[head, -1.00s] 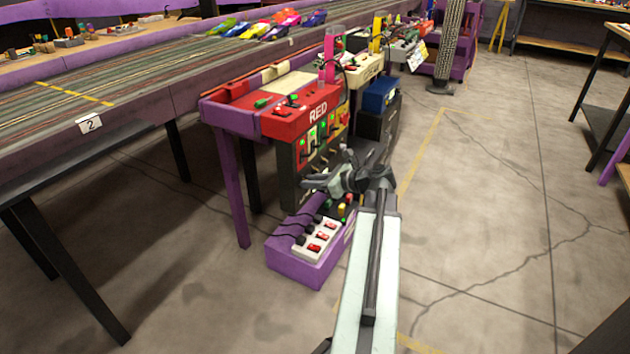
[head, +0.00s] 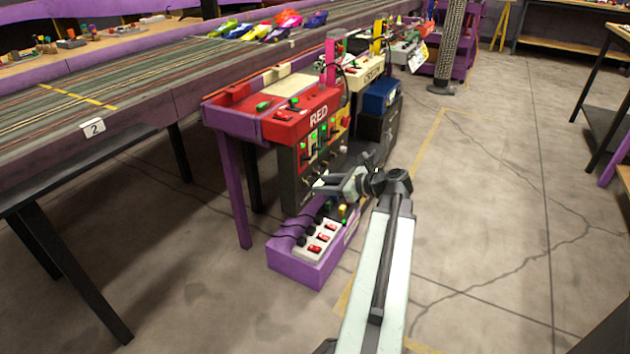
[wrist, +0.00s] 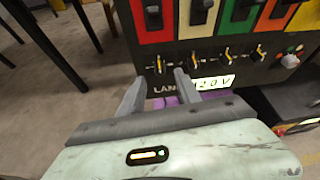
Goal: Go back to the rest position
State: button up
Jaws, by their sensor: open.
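My gripper (head: 322,184) is in front of the lower part of the dark control panel (head: 293,178) under the red RED station box (head: 303,117). In the wrist view my gripper (wrist: 160,82) shows two grey fingers apart with nothing between them. The fingertips lie just below the toggle row in that picture; I cannot tell the exact gap to the panel.
A purple box with a white power strip (head: 316,243) sits on the floor below my gripper. The slot track table (head: 180,88) runs along the left. A blue box (head: 380,96) stands behind the station. The concrete floor (head: 490,200) to the right is clear.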

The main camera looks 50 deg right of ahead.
jog(key=shift+v, duration=1.4)
jog(key=w+a+f+n+g+y+p, duration=0.1)
jog(key=w+a+f+n+g+p, duration=0.15)
jog(key=a+n, duration=0.4)
jog(key=w+a+f+n+g+y+p, duration=0.1)
jog(key=w+a+n+g, duration=0.25)
jog(key=a, duration=0.65)
jog(key=w+a+f+n+g+p, duration=0.25)
jog(key=w+a+n, duration=0.2)
jog(key=a, duration=0.35)
jog(key=s+a+r+n+g+h+p, duration=0.15)
jog(key=a+n+g+h+p, duration=0.35)
jog(key=a+n, duration=1.55)
notch_tip(320, 180, up, 38)
jog(key=a+m+p, duration=0.1)
jog(key=m+p, duration=0.1)
jog(key=p, duration=3.5)
jog(key=shift+a+m+p, duration=0.4)
jog(key=shift+w, duration=0.15)
jog(key=shift+c, duration=0.4)
